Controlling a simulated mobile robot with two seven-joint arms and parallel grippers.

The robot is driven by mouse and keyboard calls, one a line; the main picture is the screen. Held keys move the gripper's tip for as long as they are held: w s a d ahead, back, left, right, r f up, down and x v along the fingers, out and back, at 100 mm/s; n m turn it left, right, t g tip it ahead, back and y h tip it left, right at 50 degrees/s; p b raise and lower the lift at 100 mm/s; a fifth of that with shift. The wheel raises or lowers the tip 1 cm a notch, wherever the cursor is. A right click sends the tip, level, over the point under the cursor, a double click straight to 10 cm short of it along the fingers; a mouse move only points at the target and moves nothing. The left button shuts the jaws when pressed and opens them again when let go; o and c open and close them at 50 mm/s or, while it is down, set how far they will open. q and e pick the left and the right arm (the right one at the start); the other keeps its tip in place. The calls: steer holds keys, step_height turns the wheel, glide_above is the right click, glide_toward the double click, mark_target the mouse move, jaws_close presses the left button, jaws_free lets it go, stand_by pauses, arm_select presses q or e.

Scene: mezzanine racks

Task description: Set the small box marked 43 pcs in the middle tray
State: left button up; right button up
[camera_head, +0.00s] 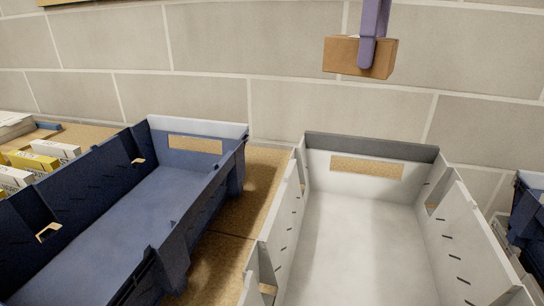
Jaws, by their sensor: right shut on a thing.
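A small brown cardboard box (343,57) hangs in the air at the upper right, in front of the block wall. My right gripper (368,52) comes down from the top edge and is shut on it; one purple finger shows across its near face. I cannot read a marking on the box. Below it stands a light grey tray (367,153), open and empty where it shows, between two blue ones. The box is clear above the tray's far end. My left gripper is out of view.
An empty dark blue tray (198,128) stands to the left, with bare brown board (262,188) between it and the grey one. Another blue tray (530,215) is cut off at the right edge. White and yellow cartons (33,161) sit at the far left.

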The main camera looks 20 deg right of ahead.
steer(key=d+f+n+b, duration=0.1)
steer(key=f+b, duration=0.1)
steer(key=f, duration=0.5)
steer(key=s+d+f+n+b, duration=0.1)
steer(key=d+f+b, duration=0.1)
steer(key=f, duration=0.6)
steer(key=d+f+n+b, duration=0.1)
steer(key=d+f+b, duration=0.1)
steer(key=f, duration=0.6)
steer(key=shift+s+d, duration=0.15)
steer(key=shift+s, duration=0.2)
arm_select(q)
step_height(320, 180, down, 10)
steer(key=b, duration=0.2)
arm_select(e)
steer(key=shift+f, duration=2.6)
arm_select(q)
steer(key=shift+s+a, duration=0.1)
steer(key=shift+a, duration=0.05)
arm_select(e)
steer(key=shift+f, duration=0.2)
steer(key=o, duration=1.3)
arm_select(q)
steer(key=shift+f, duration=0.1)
arm_select(e)
steer(key=shift+o, duration=0.2)
steer(key=shift+r, duration=0.1)
